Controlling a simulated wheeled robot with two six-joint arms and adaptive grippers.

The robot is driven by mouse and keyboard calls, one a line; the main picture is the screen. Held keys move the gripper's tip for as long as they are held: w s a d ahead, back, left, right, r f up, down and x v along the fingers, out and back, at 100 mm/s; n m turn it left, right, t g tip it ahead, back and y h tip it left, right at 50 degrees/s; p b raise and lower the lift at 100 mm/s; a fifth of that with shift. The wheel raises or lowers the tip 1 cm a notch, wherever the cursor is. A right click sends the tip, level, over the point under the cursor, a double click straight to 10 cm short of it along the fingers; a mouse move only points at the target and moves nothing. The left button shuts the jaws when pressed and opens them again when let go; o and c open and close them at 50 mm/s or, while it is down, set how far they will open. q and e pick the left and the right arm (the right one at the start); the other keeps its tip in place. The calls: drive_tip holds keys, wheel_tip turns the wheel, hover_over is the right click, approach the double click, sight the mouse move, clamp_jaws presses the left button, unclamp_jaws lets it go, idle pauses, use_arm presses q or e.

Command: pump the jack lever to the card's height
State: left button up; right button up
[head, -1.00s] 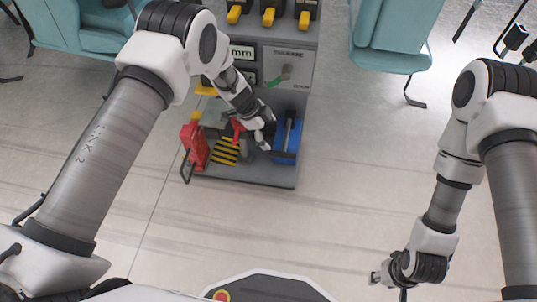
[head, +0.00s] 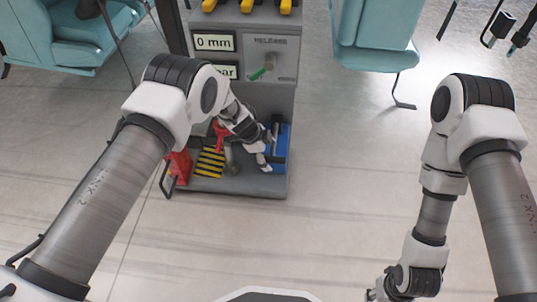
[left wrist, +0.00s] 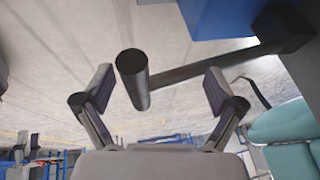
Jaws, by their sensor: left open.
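The jack lever (left wrist: 190,72) is a dark bar with a round-ended grip, running from a dark block at upper right in the left wrist view. My left gripper (left wrist: 158,85) is open, with the lever's grip end between its fingers, nearer the left one; contact is not clear. In the head view my left gripper (head: 262,160) is low beside the blue jack (head: 283,154), whose dark lever (head: 276,132) partly shows. A display (head: 214,42) reads 0 mm. No height card can be made out. My right gripper (head: 376,293) is at the bottom edge, its fingers unclear.
Left of the jack are a yellow-black striped plate (head: 210,162) and a red part (head: 180,167). Teal seats (head: 374,42) stand behind. The floor at right is clear.

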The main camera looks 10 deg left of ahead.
use_arm(q)
drive_tip(key=shift+s, duration=0.1)
drive_tip(key=c, duration=1.6)
drive_tip(key=r, duration=0.1)
drive_tip(key=r+p, duration=0.1)
drive_tip(key=shift+w+r, duration=0.3)
drive_tip(key=shift+w, duration=0.05)
drive_tip(key=shift+c, duration=0.6)
drive_tip(key=shift+w+r, duration=0.1)
clamp_jaws()
drive_tip(key=o, duration=1.7)
unclamp_jaws()
drive_tip(key=shift+w, duration=0.1)
drive_tip(key=shift+c, duration=0.2)
drive_tip(key=shift+o, duration=0.3)
drive_tip(key=shift+d, duration=0.1)
drive_tip(key=v, duration=1.1)
drive_tip(key=shift+r, duration=0.35)
